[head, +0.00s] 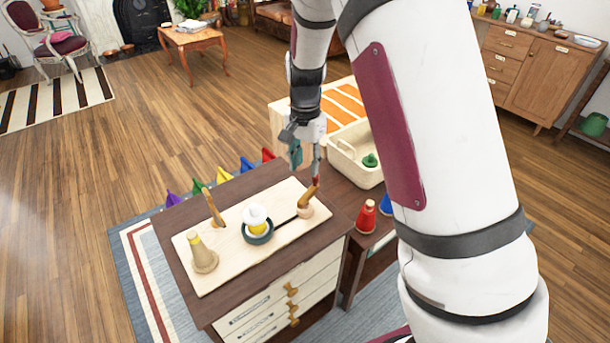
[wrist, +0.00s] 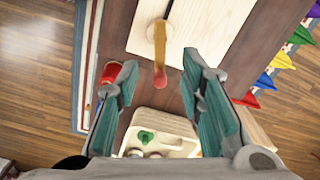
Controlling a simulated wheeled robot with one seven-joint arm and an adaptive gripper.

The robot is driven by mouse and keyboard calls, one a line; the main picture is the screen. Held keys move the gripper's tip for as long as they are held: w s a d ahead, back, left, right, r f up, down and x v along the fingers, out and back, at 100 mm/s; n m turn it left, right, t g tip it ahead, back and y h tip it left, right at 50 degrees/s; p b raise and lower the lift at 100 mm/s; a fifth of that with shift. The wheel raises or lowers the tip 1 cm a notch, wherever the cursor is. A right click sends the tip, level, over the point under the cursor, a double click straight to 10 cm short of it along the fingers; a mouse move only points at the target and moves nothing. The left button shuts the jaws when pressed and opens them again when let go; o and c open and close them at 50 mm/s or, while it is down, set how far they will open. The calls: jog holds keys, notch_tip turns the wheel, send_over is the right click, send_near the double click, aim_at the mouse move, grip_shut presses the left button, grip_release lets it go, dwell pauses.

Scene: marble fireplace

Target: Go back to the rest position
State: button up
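My gripper (head: 306,166) is open over the right end of a pale wooden board (head: 226,266) on a dark brown cabinet. In the wrist view its two teal-padded fingers (wrist: 157,72) are spread wide, with nothing gripped. A tilted wooden peg with a reddish tip (head: 307,199) stands at that end of the board, close below the fingers. In the wrist view the peg (wrist: 159,45) shows between the fingertips, apart from both. The board also holds a dark ring with a white and yellow piece (head: 257,226), a tan cone (head: 202,256) and a slanted wooden peg (head: 213,207).
A cream bin (head: 344,161) with a green piece (head: 370,160) stands behind right of the gripper. Red (head: 367,216) and blue pieces stand right of the board. Several coloured cones (head: 224,175) line the cabinet's far side. Open wood floor (head: 75,200) lies left.

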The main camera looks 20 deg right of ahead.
jog(key=shift+r, duration=0.55)
jog(key=s+r+n+t+y+p, duration=0.15)
jog(key=s+r+n, duration=0.35)
jog(key=s+r, duration=1)
jog(key=s+r+n+t+h+p, duration=0.1)
jog(key=s+r+n, duration=0.4)
jog(key=s, duration=1.2)
jog(key=shift+r+t, duration=0.85)
jog(key=shift+a+h, duration=0.15)
jog(key=shift+h, duration=0.1)
jog(key=shift+c, duration=0.2)
